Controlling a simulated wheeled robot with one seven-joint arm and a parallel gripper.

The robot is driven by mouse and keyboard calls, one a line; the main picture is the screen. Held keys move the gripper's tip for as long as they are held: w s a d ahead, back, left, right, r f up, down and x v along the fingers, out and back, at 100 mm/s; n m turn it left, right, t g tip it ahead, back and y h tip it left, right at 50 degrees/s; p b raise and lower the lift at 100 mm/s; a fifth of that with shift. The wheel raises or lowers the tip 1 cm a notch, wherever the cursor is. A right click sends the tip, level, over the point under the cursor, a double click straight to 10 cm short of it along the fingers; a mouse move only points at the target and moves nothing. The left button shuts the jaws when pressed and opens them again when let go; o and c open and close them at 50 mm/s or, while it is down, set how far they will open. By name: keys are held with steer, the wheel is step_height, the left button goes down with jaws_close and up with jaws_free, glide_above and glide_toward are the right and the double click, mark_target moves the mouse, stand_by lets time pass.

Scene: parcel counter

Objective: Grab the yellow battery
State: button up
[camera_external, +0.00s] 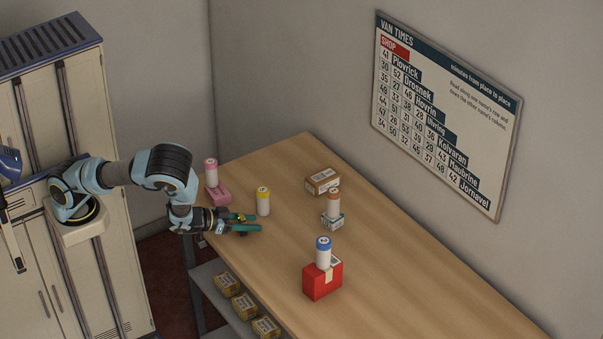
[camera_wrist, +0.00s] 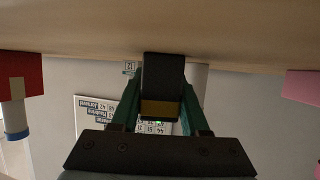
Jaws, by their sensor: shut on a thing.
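My gripper (camera_external: 245,223) has teal fingers and is over the near left edge of the table. It is shut on a small black-and-yellow block (camera_wrist: 163,82), seen between the fingers in the wrist view as a dark face with a yellow band. This block looks like the yellow battery, but its shape is only partly visible. In the external view only a small yellow and dark patch of it shows between the fingers. A separate white cylinder with a yellow top (camera_external: 263,203) stands upright on the table just beyond the fingers, apart from them.
A pink box (camera_external: 219,193) with a pink-topped cylinder stands at the left. A brown box (camera_external: 322,181), a white-teal box (camera_external: 332,220) and a red box (camera_external: 320,285), the last two with cylinders, stand to the right. The right part of the table (camera_external: 420,290) is clear.

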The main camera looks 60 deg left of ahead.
jaws_close()
steer(key=shift+r, duration=0.15)
